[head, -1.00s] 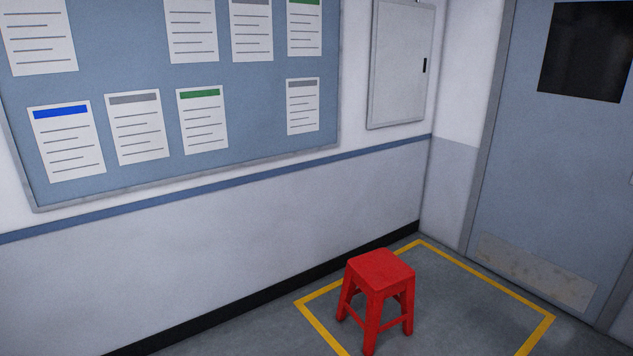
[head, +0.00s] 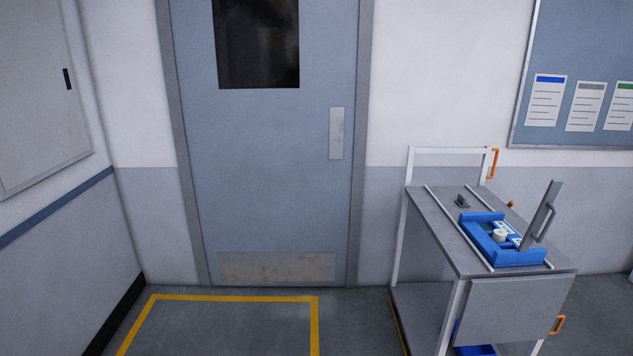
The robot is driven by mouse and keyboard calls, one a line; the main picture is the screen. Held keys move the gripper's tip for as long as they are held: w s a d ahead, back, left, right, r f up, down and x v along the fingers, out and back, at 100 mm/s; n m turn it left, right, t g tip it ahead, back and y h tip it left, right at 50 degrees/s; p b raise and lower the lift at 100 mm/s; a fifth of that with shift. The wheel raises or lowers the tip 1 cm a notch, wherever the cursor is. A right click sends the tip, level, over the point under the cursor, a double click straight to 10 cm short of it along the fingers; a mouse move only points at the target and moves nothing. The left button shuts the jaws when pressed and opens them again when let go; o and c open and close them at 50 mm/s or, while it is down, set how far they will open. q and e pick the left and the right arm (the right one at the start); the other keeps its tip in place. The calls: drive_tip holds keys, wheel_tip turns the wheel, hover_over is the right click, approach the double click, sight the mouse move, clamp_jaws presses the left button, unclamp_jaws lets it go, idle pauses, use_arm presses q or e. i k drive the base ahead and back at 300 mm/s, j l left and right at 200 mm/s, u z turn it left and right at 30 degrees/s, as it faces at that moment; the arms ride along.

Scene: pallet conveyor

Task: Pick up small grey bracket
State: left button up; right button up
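A small grey piece (head: 462,202) that looks like the bracket lies on the grey top of a cart (head: 432,211) on the right in the head view. It sits left of a blue tray (head: 522,258), apart from it. It is too small to make out its exact shape. Neither of my grippers is in view.
The blue tray holds a white round part (head: 499,236) and other small items. A grey panel with a handle (head: 540,217) stands tilted at the tray's right. A closed door (head: 270,180) is ahead, with a yellow floor outline (head: 235,298) before it. The floor there is clear.

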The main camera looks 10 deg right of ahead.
sight(461, 200)
drive_tip(key=i+l+z, duration=0.15)
drive_tip(key=i+z, duration=0.2)
drive_tip(key=i, duration=0.7)
drive_tip(key=i+j+z, duration=0.3)
drive_tip(key=i, duration=0.75)
drive_tip(key=i+l, duration=0.05)
drive_tip(key=l, duration=0.05)
